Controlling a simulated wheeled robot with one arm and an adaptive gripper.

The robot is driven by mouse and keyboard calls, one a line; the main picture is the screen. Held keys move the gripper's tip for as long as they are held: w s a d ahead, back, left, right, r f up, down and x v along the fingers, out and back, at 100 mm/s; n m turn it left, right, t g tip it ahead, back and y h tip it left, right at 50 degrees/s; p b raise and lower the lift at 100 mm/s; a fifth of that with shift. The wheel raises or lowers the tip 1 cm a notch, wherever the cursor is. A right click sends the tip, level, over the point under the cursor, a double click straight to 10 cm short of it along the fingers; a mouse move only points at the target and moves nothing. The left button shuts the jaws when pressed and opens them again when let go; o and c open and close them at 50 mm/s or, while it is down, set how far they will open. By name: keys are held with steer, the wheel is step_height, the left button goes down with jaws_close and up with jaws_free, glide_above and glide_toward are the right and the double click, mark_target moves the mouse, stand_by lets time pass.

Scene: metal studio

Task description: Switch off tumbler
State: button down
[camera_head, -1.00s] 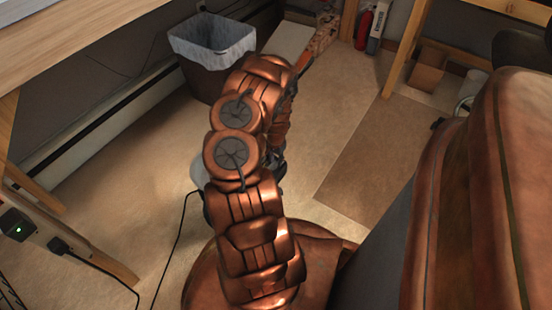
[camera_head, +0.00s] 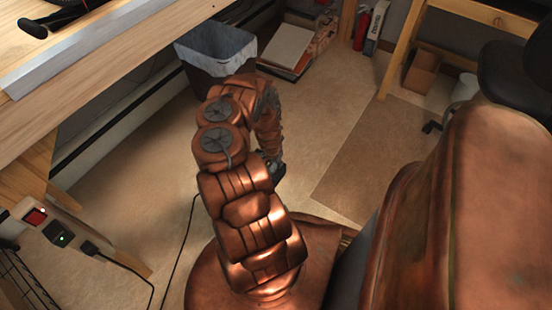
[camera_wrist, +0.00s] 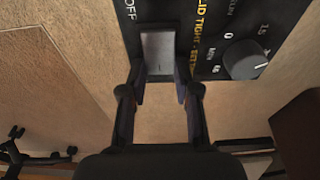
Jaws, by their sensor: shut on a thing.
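The tumbler's black control panel (camera_wrist: 212,12) fills the upper part of the wrist view, with white and yellow lettering. "OFF" is printed left of a grey rocker switch (camera_wrist: 158,52). A round timer knob (camera_wrist: 243,60) is to the right of the switch. My gripper (camera_wrist: 160,80) reaches to the switch, its two dark fingers on either side of it, shut on it. In the head view my copper-coloured arm bends down towards the floor, and the gripper (camera_head: 272,172) is partly hidden behind it. The tumbler's body cannot be made out there.
A wooden table (camera_head: 110,60) runs along the upper left. A power strip with a red switch (camera_head: 35,216) is on its leg, with a black cable (camera_head: 175,255) on the floor. A bin (camera_head: 215,45) stands behind the arm. A dark chair (camera_head: 515,80) is at right.

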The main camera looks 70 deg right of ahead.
steer(key=shift+w+a+r+h+p, duration=0.15)
steer(key=shift+w+r+h+p, duration=0.15)
steer(key=shift+p, duration=1.25)
steer(key=c, duration=1.1)
jaws_free()
steer(key=shift+o, duration=1.3)
steer(key=shift+s+f, duration=0.1)
steer(key=shift+s, duration=0.1)
steer(key=shift+f+b, duration=0.35)
steer(key=shift+b, duration=0.5)
steer(key=b, duration=0.2)
steer(key=shift+d+f+b, duration=0.1)
steer(key=shift+d+b, duration=0.1)
steer(key=shift+b, duration=0.15)
steer(key=y+b, duration=0.1)
steer(key=b, duration=0.3)
steer(key=y+b, duration=0.1)
steer(key=b, duration=0.4)
steer(key=shift+d, duration=0.35)
steer(key=b, duration=0.3)
steer(key=shift+s+y, duration=0.15)
steer(key=shift+y, duration=0.15)
